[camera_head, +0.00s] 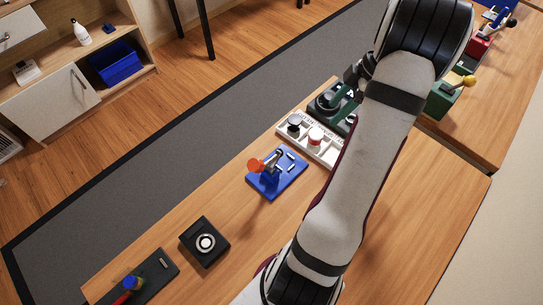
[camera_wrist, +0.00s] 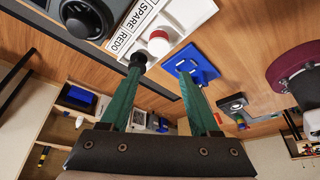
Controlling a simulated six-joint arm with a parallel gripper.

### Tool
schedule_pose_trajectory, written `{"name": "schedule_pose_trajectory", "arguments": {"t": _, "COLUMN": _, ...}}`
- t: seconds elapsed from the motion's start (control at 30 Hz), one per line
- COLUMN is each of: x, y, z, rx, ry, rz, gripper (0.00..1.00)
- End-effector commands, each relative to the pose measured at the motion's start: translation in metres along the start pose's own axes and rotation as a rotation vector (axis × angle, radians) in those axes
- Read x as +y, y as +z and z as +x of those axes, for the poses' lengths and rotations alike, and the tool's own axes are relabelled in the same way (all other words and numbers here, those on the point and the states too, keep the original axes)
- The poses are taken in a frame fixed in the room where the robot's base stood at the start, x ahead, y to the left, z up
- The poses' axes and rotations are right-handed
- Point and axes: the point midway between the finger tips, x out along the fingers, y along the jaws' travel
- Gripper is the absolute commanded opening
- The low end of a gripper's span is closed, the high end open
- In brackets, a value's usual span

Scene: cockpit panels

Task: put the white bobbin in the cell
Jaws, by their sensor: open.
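A white tray (camera_head: 324,152) with cells and printed labels stands on the table; it also shows in the wrist view (camera_wrist: 190,14), where SPARE and REDO can be read. A bobbin with a white top and a red band (camera_head: 315,134) stands in it, also seen in the wrist view (camera_wrist: 158,42). A darker bobbin with a pale top (camera_head: 294,121) stands beside it, seen as a black shape by the left fingertip in the wrist view (camera_wrist: 137,57). My gripper (camera_head: 338,107) is open and empty, with green fingers (camera_wrist: 160,72), over the dark panel beside the tray.
A dark panel with a round knob (camera_wrist: 78,14) adjoins the tray. A blue base with an orange-tipped lever (camera_head: 290,182) is on the other side.

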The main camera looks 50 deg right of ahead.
Motion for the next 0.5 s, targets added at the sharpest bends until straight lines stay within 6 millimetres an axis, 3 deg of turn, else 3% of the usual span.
{"name": "schedule_pose_trajectory", "arguments": {"t": 0.07, "x": -0.013, "y": -0.055, "z": -0.003, "rx": -0.025, "ry": -0.032, "rz": 0.076, "gripper": 0.62}}
{"name": "schedule_pose_trajectory", "arguments": {"t": 0.13, "x": -0.05, "y": -0.131, "z": -0.004, "rx": -0.077, "ry": -0.071, "rz": 0.228, "gripper": 0.62}}
{"name": "schedule_pose_trajectory", "arguments": {"t": 0.17, "x": -0.075, "y": -0.162, "z": -0.004, "rx": -0.106, "ry": -0.083, "rz": 0.309, "gripper": 0.62}}
{"name": "schedule_pose_trajectory", "arguments": {"t": 0.2, "x": -0.113, "y": -0.197, "z": -0.003, "rx": -0.15, "ry": -0.09, "rz": 0.422, "gripper": 0.62}}
{"name": "schedule_pose_trajectory", "arguments": {"t": 0.23, "x": -0.143, "y": -0.217, "z": -0.002, "rx": -0.181, "ry": -0.088, "rz": 0.508, "gripper": 0.62}}
{"name": "schedule_pose_trajectory", "arguments": {"t": 0.3, "x": -0.212, "y": -0.242, "z": -0.001, "rx": -0.246, "ry": -0.063, "rz": 0.696, "gripper": 0.62}}
{"name": "schedule_pose_trajectory", "arguments": {"t": 0.4, "x": -0.287, "y": -0.242, "z": 0.003, "rx": -0.304, "ry": -0.005, "rz": 0.921, "gripper": 0.62}}
{"name": "schedule_pose_trajectory", "arguments": {"t": 0.5, "x": -0.329, "y": -0.227, "z": 0.007, "rx": -0.328, "ry": 0.046, "rz": 1.072, "gripper": 0.62}}
